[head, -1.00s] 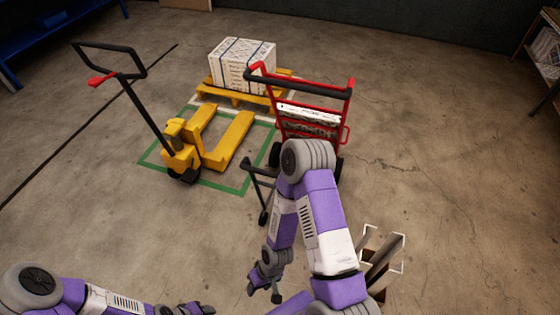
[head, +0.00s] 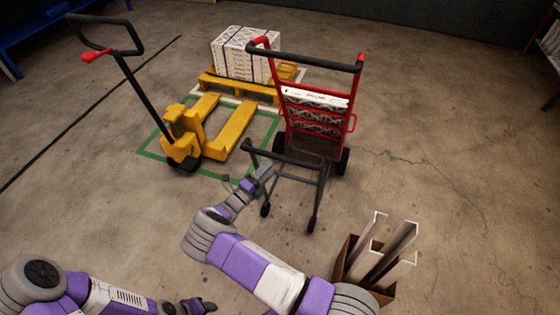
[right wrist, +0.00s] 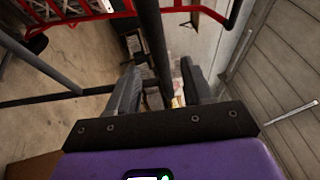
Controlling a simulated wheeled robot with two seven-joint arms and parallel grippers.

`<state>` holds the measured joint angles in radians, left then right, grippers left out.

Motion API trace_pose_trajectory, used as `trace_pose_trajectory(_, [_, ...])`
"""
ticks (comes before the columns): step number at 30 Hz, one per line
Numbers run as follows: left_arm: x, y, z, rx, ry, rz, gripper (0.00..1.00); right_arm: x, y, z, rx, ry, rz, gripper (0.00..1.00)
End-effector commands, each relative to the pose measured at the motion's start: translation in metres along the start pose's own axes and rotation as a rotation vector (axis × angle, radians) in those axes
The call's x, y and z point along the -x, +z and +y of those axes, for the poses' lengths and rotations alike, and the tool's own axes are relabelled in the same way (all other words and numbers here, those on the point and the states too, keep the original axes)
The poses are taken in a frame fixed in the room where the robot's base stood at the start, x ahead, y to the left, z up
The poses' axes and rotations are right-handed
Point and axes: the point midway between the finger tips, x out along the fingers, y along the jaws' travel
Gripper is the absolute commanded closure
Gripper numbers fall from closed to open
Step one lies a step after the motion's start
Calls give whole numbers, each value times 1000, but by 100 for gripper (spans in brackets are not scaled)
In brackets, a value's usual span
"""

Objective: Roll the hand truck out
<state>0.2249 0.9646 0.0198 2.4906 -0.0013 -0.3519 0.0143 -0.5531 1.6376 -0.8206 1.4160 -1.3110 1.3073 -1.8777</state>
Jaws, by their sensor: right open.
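The hand truck (head: 320,120) has a red frame, a black top bar, dark wheels and a grey rear stand with small casters. It leans back over the stand and carries several boxed filters (head: 316,99). My right gripper (head: 265,172) is at the left end of the stand's dark crossbar (head: 290,158). In the right wrist view, the open right gripper (right wrist: 158,88) has a dark bar (right wrist: 152,45) between its fingers, which are apart from it. My left gripper (head: 190,306) is low at the bottom edge, away from the truck; its opening is unclear.
A yellow pallet jack (head: 185,140) stands to the left inside green floor tape. Behind it, a strapped white box (head: 245,54) rests on a yellow pallet (head: 240,87). A brown carton (head: 348,258) with upright white pieces stands at lower right. Floor right of the truck is clear.

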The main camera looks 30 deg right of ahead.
Motion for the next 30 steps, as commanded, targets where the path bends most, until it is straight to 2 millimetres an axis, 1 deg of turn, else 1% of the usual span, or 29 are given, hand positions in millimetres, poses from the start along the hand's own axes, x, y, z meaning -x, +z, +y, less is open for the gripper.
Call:
trace_pose_trajectory(6, [-5, 0, -2, 0, 0, 0, 50, -35, -1, 0, 1, -1, 4, 49])
trace_pose_trajectory(12, [-9, 0, -3, 0, 0, 0, 50, -61, -2, 1, 1, 1, 5, 49])
trace_pose_trajectory(16, [-10, 0, -4, 0, 0, 0, 50, -69, -2, 1, 1, 3, 5, 49])
trace_pose_trajectory(24, [-10, 0, -4, 0, 0, 0, 50, -70, -2, 1, 1, 4, 4, 49])
trace_pose_trajectory(26, [-10, 0, -4, 0, 0, 0, 50, -70, -2, 1, 1, 4, 4, 59])
trace_pose_trajectory(30, [-10, 0, -4, 0, 0, 0, 50, -70, -2, 1, 1, 4, 4, 80])
